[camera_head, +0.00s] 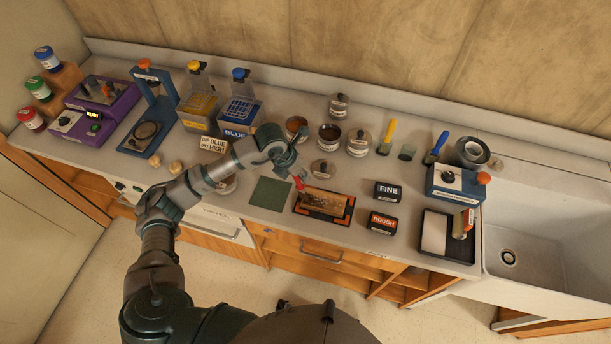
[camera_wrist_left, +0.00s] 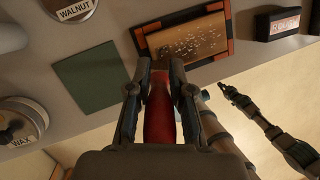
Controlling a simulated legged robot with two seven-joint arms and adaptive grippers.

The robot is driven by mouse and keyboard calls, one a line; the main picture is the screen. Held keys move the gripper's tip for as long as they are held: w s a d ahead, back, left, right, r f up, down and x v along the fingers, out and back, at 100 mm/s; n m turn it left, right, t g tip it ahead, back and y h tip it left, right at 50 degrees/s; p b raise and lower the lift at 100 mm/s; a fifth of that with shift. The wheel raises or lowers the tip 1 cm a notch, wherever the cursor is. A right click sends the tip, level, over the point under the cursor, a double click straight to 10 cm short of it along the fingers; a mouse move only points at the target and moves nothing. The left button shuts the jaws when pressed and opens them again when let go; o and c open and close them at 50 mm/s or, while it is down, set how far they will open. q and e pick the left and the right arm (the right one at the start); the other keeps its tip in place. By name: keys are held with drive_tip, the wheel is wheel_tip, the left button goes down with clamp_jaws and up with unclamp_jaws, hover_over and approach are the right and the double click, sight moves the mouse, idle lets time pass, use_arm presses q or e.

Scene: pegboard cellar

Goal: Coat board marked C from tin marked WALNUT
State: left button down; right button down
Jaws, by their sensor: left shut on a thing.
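A round top marked WALNUT (camera_wrist_left: 76,9) shows at the wrist view's upper edge. An arm at that view's right, probably my right, ends in a gripper (camera_wrist_left: 232,93) too unclear to read.
A green mat (camera_head: 270,194) lies left of the board. FINE (camera_head: 387,192) and ROUGH (camera_head: 382,222) blocks stand right of it. Open tins (camera_head: 330,133) stand behind. A tin marked WAX (camera_wrist_left: 20,124) is at the left. A tray (camera_head: 435,232) and sink (camera_head: 525,245) lie right.

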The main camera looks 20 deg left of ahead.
use_arm(q)
drive_tip(key=d+b, duration=0.2)
drive_tip(key=d, duration=1.1)
drive_tip(key=shift+s, duration=0.25)
idle(1.4)
drive_tip(key=shift+d+r, duration=0.1)
drive_tip(key=shift+r, duration=0.2)
drive_tip(key=shift+w, duration=0.1)
drive_tip(key=shift+w+a+b, duration=0.5)
drive_tip(key=shift+w+a, duration=0.05)
idle(0.3)
drive_tip(key=shift+f, duration=0.25)
